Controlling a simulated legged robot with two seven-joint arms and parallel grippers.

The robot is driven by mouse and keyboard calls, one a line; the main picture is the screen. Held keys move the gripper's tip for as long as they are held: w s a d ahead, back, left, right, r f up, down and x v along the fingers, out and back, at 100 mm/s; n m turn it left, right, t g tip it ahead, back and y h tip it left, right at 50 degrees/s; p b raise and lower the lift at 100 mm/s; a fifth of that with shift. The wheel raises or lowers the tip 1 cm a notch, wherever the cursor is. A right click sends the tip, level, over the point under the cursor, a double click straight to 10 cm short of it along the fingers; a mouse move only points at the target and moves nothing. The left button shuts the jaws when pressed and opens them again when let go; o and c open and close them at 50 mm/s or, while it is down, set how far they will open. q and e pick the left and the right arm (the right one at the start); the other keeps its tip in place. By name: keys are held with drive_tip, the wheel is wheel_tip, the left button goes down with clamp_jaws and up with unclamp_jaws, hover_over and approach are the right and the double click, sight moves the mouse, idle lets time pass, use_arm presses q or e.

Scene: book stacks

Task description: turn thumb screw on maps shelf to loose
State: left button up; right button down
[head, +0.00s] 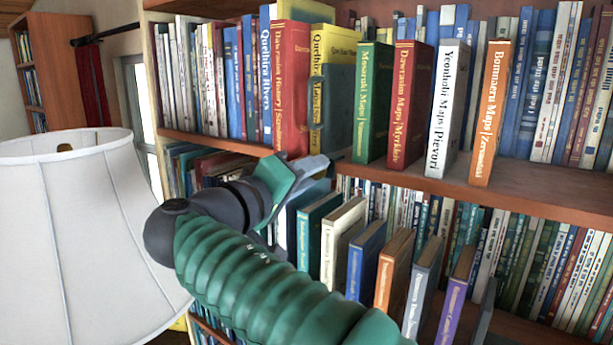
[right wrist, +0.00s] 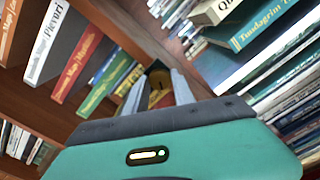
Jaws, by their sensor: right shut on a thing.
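The maps shelf (head: 540,189) is the brown wooden board across the right of the head view, with several upright books on it whose spines read Maps. My right gripper (head: 320,165) is at the front left part of this board, below the yellow Maps book (head: 332,110). In the right wrist view its two grey fingers are shut on a small dark and brass-yellow thing, which looks like the thumb screw (right wrist: 157,84). The screw is hidden in the head view, and how far it is turned cannot be told. My left gripper is not in view.
A white lampshade (head: 75,225) stands close on the left, beside my right arm. A lower row of books, with a blue one (head: 366,262) among them, sits under the maps shelf near the gripper. More books fill the shelves behind.

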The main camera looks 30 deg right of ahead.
drive_tip(key=shift+d+n+p, duration=0.1)
drive_tip(key=shift+n+p, duration=1.45)
drive_tip(key=shift+n, duration=4.55)
drive_tip(key=c, duration=1.3)
unclamp_jaws()
drive_tip(key=shift+o, duration=1.2)
drive_tip(key=shift+d, duration=0.15)
drive_tip(key=shift+w+d+f, duration=0.1)
drive_tip(key=shift+d+f, duration=0.05)
drive_tip(key=shift+d, duration=0.1)
